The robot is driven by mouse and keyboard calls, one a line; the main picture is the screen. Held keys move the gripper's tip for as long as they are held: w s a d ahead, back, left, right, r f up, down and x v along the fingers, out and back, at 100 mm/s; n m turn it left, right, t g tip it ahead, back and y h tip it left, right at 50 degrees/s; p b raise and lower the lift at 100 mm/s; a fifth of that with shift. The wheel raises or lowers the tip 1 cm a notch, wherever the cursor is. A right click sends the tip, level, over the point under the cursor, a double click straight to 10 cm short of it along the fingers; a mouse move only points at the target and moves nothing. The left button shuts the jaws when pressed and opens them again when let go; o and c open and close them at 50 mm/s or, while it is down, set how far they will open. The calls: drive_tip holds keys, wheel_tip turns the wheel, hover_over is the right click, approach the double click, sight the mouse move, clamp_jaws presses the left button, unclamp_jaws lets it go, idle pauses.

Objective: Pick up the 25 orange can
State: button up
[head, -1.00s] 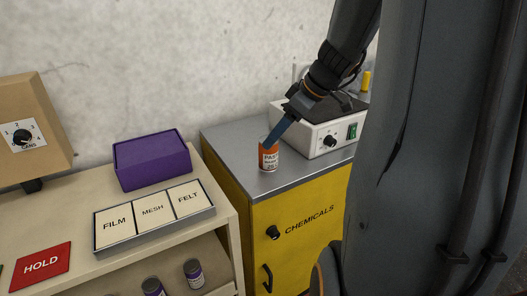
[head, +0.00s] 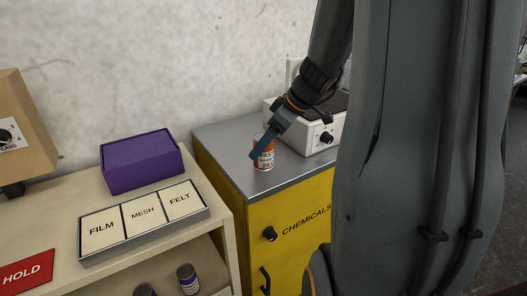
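The orange can (head: 265,162) with a white label stands upright on the grey top of the yellow chemicals cabinet (head: 222,140), near its front edge. The label reads "PAST…" with small print below that looks like 25. My gripper (head: 257,154) comes down from the upper right. One blue finger crosses in front of the can's upper part and hides some of its top and left side. The other finger is hidden, so I cannot tell whether the fingers are closed on the can.
A white device with a knob (head: 326,138) stands right behind my gripper. On the left bench are a purple box (head: 140,162), a FILM/MESH/FELT tray (head: 150,246) and a red HOLD card (head: 24,272). Purple-labelled cans (head: 188,279) sit on the shelf below.

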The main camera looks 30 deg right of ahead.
drive_tip(key=shift+p+x, duration=0.65)
drive_tip(key=shift+x, duration=1.6)
drive_tip(key=shift+s, duration=0.1)
drive_tip(key=c, duration=1.4)
drive_tip(key=shift+r, duration=0.1)
